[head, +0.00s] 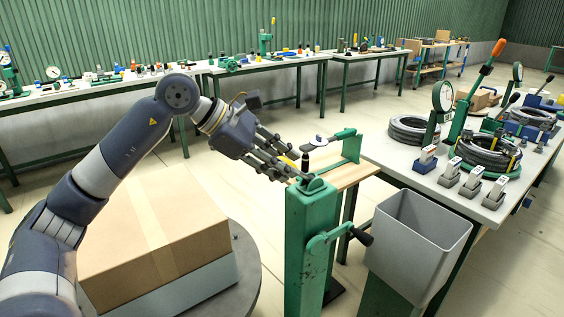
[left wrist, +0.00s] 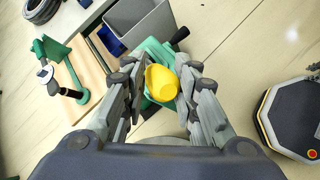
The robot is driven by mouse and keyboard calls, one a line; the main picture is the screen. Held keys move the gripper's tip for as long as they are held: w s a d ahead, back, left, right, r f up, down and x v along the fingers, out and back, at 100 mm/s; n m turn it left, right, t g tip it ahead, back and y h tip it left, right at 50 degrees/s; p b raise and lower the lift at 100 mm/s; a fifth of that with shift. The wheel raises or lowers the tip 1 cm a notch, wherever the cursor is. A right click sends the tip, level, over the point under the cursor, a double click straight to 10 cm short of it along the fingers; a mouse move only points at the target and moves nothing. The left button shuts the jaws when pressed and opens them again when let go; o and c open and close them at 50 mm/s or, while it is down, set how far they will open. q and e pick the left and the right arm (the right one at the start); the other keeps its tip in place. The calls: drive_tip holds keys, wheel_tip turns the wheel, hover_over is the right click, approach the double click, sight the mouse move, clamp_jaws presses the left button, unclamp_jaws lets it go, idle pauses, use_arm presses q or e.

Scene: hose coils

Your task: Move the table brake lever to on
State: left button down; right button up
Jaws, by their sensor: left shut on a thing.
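A green post (head: 310,240) stands in the middle of the head view, beside the round table. A yellow knob (left wrist: 161,84) sits at the post's top and looks like the brake lever's handle; a sliver of it shows in the head view (head: 293,155). My left gripper (head: 286,165) reaches over the post top from the left. In the left wrist view its fingers lie on both sides of the yellow knob, shut on it. The lever's shaft and any on/off marks are hidden. My right gripper is in neither view.
A cardboard box (head: 155,240) sits on the round table (head: 248,265) at left. A crank with a black grip (head: 360,236) sticks out of the post. A grey bin (head: 420,240) stands close right, before a bench (head: 400,160) with hose coils (head: 485,150).

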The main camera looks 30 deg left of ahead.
use_arm(q)
drive_tip(key=shift+s+d+f, duration=0.15)
drive_tip(key=shift+s+f, duration=0.05)
drive_tip(key=shift+f, duration=0.3)
drive_tip(key=c, duration=1.3)
unclamp_jaws()
drive_tip(key=shift+s, duration=0.1)
drive_tip(key=shift+c, duration=0.2)
drive_tip(key=shift+r, duration=0.15)
drive_tip(key=shift+r, duration=0.1)
drive_tip(key=shift+a+r, duration=0.2)
drive_tip(key=shift+a, duration=0.05)
drive_tip(key=v, duration=1.1)
drive_tip(key=shift+s+a+r, duration=0.1)
drive_tip(key=shift+r, duration=0.05)
